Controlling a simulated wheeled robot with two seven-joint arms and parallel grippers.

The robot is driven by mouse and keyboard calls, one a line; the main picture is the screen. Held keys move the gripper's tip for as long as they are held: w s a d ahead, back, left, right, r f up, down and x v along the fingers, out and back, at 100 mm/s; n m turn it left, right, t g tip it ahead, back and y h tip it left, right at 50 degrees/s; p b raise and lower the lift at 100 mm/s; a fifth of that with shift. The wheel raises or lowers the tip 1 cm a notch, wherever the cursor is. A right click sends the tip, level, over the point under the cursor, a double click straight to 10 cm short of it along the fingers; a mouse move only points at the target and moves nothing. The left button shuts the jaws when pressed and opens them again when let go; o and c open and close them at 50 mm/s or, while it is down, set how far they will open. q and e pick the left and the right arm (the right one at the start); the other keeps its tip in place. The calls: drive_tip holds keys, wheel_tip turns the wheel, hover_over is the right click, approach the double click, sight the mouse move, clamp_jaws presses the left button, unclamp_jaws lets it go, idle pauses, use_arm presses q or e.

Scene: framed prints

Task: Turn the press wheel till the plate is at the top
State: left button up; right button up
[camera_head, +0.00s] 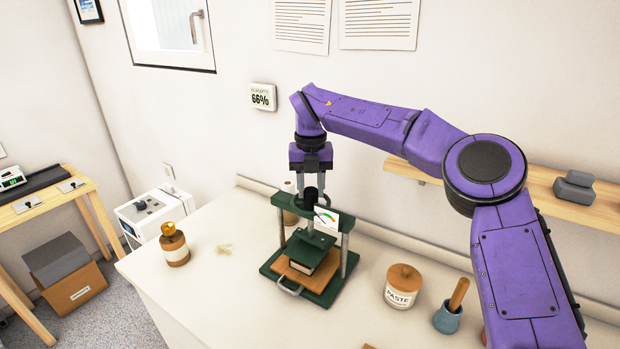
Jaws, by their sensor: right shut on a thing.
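A green press (344,268) stands on the white counter, with two grey posts and a dial card (327,218) at its front. Its green plate (304,251) sits low, on or just above a book-like block (304,267) on a wooden board (291,281); I cannot tell if they touch. My right gripper (311,187) points down at the top of the press, shut on a dark part at the wheel's place. My left gripper is not in view.
On the counter (215,300), an amber bottle (174,246) stands left of the press. A paste jar (402,286) and a blue mortar with a pestle (449,312) stand right of it. A wooden shelf (545,196) is on the back wall. Free counter lies front left.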

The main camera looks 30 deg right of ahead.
sight(310, 189)
drive_tip(key=n+p, duration=0.3)
drive_tip(key=n, duration=0.1)
drive_tip(key=shift+r, duration=0.15)
drive_tip(key=shift+f+n+p, duration=0.2)
drive_tip(key=shift+n+p, duration=1.1)
drive_tip(key=shift+n, duration=0.4)
drive_tip(key=shift+s, duration=0.1)
drive_tip(key=shift+f, duration=0.1)
drive_tip(key=o, duration=1)
drive_tip(key=shift+o, duration=0.2)
wheel_tip(310, 189, up, 11)
drive_tip(key=b, duration=0.1)
drive_tip(key=shift+f, duration=0.2)
drive_tip(key=shift+a, duration=0.1)
